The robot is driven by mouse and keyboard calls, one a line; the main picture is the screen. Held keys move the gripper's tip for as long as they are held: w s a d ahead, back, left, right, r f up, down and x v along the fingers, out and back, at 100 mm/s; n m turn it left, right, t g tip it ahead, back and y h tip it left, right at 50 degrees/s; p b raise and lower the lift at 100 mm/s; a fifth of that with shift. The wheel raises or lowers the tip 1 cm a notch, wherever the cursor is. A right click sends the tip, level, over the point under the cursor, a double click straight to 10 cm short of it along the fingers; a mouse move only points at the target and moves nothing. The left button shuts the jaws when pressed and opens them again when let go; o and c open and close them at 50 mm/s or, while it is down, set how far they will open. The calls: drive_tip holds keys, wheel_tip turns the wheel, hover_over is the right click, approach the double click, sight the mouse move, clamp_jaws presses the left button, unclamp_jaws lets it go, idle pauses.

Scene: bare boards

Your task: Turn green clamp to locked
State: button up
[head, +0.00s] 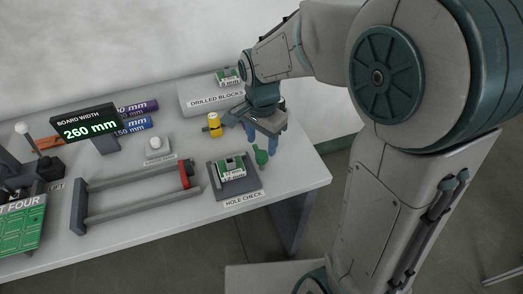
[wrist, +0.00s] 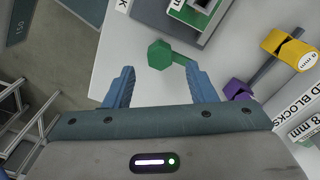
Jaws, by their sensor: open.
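The green clamp (head: 261,156) is at the back right corner of the grey hole check fixture (head: 244,189). In the wrist view the clamp's hexagonal green knob (wrist: 159,55) shows from above, with a short green arm reaching right from it. A green and white block (head: 233,167) sits in the fixture. My gripper (head: 262,143) is just above and behind the clamp, with its blue fingers apart and empty. In the wrist view my gripper (wrist: 160,72) has the knob between and just beyond its fingertips. I cannot tell whether the fingers touch it.
A yellow plug gauge (head: 214,125) stands left of my gripper. The drilled blocks tray (head: 196,98) is behind. A grey frame with a red part (head: 186,175), a white button box (head: 155,148) and a board width display (head: 86,127) are left. The table's right edge is close by.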

sight(262, 154)
drive_tip(key=shift+f, duration=2.35)
drive_tip(key=c, duration=1)
